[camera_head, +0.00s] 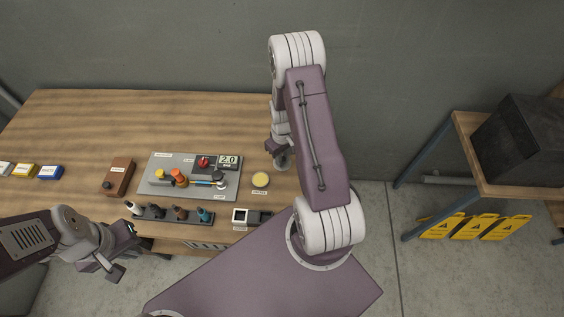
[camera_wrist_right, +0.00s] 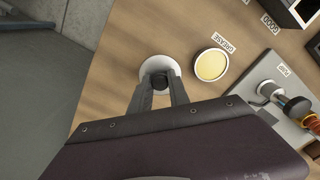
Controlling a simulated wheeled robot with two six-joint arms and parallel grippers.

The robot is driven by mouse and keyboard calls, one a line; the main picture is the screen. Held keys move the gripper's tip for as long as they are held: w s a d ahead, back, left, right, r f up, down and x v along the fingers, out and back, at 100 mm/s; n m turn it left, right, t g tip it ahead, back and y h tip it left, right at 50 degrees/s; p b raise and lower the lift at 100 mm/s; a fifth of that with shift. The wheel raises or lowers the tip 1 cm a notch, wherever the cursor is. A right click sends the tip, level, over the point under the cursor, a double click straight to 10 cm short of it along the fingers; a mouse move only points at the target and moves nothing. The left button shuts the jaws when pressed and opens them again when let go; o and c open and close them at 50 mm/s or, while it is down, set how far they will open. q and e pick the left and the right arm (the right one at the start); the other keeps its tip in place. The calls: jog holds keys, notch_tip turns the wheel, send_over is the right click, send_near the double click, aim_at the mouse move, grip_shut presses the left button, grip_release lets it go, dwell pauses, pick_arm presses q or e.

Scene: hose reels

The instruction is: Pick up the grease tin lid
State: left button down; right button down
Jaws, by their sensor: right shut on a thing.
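The grease tin lid (camera_wrist_right: 160,73) is a pale grey-white disc with a dark knob on top. My right gripper (camera_wrist_right: 159,84) is shut on the knob, with the disc showing around its fingertips. I cannot tell whether the lid touches the table. In the head view the right gripper (camera_head: 280,155) is at the table's right part, partly hidden by my arm. The open grease tin (camera_wrist_right: 211,65), with pale yellow grease and a GREASE label, stands beside the lid; it also shows in the head view (camera_head: 260,180). My left gripper (camera_head: 118,265) is at the table's front left edge; its fingers are unclear.
A grey board (camera_head: 150,187) with fittings and a 2.0 display lies left of the tin. A brown block (camera_head: 119,177) stands further left. The back of the table is clear.

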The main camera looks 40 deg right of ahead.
jog(key=s+a+r+b, duration=0.1)
jog(key=s+a+r, duration=0.4)
jog(key=s, duration=0.4)
jog(key=shift+s+r+b, duration=0.3)
jog(key=shift+r+b, duration=0.1)
jog(key=shift+r, duration=0.25)
jog(key=shift+a, duration=0.1)
